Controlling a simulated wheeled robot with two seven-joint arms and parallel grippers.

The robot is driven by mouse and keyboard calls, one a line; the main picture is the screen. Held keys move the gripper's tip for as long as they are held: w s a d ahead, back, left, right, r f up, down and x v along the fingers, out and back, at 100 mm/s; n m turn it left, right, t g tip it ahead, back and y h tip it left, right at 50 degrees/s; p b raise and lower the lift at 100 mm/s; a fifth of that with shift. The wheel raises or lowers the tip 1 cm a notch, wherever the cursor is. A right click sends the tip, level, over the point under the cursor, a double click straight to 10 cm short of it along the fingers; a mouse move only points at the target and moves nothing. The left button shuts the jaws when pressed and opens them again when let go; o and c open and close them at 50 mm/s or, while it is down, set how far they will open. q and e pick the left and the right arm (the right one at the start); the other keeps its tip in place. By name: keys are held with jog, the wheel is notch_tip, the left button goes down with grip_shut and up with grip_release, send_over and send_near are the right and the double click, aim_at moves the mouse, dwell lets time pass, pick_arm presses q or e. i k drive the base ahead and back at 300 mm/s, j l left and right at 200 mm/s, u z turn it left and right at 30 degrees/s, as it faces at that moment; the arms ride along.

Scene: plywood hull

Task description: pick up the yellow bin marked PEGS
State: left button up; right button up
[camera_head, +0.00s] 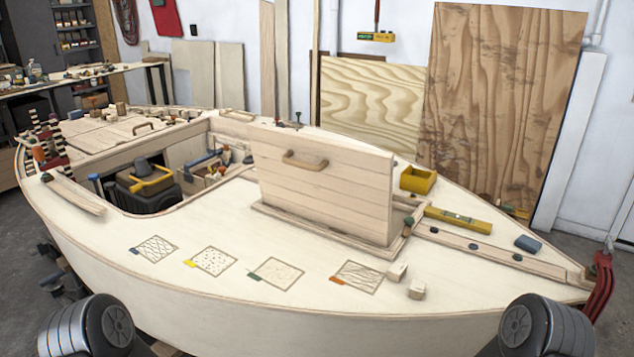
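A small open-topped yellow bin (418,181) sits on the deck of the plywood hull (215,292), just right of the raised hatch panel. I cannot read any marking on it from here, and its inside looks empty. Only rounded grey parts of my two arms show at the bottom left and bottom right corners. Neither of my grippers is in view.
The upright hatch panel (322,192) with a wooden handle stands left of the bin. A yellow level (459,219) lies in front of it. Two small wood blocks (398,271) lie near the front edge. An open cockpit holds a toolbox (147,188).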

aim_at(420, 181)
jog(key=i+l+z, duration=0.15)
jog(key=l+z, duration=0.3)
jog(key=i+l+z, duration=0.25)
jog(key=l+z, duration=0.15)
jog(key=l, duration=0.2)
jog(key=i+l+z, duration=0.3)
jog(key=z, duration=0.15)
jog(key=i+l+z, duration=0.6)
jog(key=i+z, duration=0.25)
jog(key=i+u, duration=0.2)
jog(key=i, duration=0.3)
jog(key=i+l+u, duration=0.2)
jog(key=i, duration=0.3)
jog(key=i+j+u, duration=0.1)
jog(key=i+u, duration=0.3)
jog(key=i, duration=0.2)
jog(key=i+u, duration=0.45)
jog(key=i, duration=0.15)
jog(key=i+l+u, duration=0.4)
jog(key=i, duration=0.15)
jog(key=i+j+u, duration=0.15)
jog(key=i+u, duration=0.15)
jog(key=u, duration=0.15)
jog(key=i+u, duration=0.3)
jog(key=u, duration=0.15)
jog(key=i+u, duration=0.4)
jog(key=i+l+u, duration=0.1)
jog(key=u, duration=0.35)
jog(key=i, duration=0.1)
